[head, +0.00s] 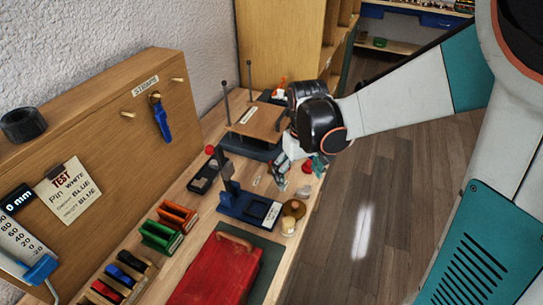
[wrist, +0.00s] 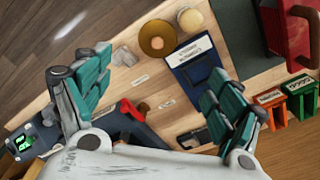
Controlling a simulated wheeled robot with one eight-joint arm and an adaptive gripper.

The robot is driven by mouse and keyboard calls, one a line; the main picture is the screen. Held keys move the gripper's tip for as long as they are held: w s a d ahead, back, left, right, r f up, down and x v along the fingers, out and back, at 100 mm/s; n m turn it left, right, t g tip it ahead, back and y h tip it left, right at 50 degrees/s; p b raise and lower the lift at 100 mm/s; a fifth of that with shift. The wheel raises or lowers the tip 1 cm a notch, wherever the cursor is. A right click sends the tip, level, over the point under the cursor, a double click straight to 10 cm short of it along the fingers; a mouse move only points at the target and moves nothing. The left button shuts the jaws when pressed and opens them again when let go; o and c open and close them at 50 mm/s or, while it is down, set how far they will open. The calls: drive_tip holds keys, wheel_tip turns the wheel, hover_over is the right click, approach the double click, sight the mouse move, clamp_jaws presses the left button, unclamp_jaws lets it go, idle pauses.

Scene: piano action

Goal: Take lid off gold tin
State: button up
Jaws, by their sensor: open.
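The gold tin (head: 294,208) is a small round brown-gold thing near the right edge of the workbench. In the wrist view it is a gold disc (wrist: 148,47) with a lighter round spot on it, near the top middle. I cannot tell the lid apart from the tin's body. My gripper (head: 282,178) is beyond the tin in the head view, above the bench. In the wrist view my gripper (wrist: 153,98) has its teal-padded fingers wide apart with nothing held between them. The tin lies past the fingertips, apart from them.
A cream round pot (wrist: 190,20) stands close beside the tin. A blue stand (head: 240,206) with an upright post is next to them. A red case (head: 212,272), green and orange holders, and a black tray (head: 203,180) take up more bench. The bench edge is close to the tin.

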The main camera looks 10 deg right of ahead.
drive_tip(key=f, duration=0.1)
drive_tip(key=b, duration=0.3)
hover_over(295, 205)
wheel_tip(295, 205, down, 8)
drive_tip(key=shift+s+f, duration=0.1)
drive_tip(key=shift+w+f+b, duration=0.15)
drive_tip(key=shift+f+b, duration=0.45)
drive_tip(key=shift+f, duration=0.75)
drive_tip(key=shift+w+f+b, duration=0.1)
drive_tip(key=shift+f+b, duration=0.45)
drive_tip(key=shift+f, duration=0.75)
drive_tip(key=shift+c, duration=0.6)
drive_tip(key=c, duration=1)
drive_tip(key=shift+s, duration=0.1)
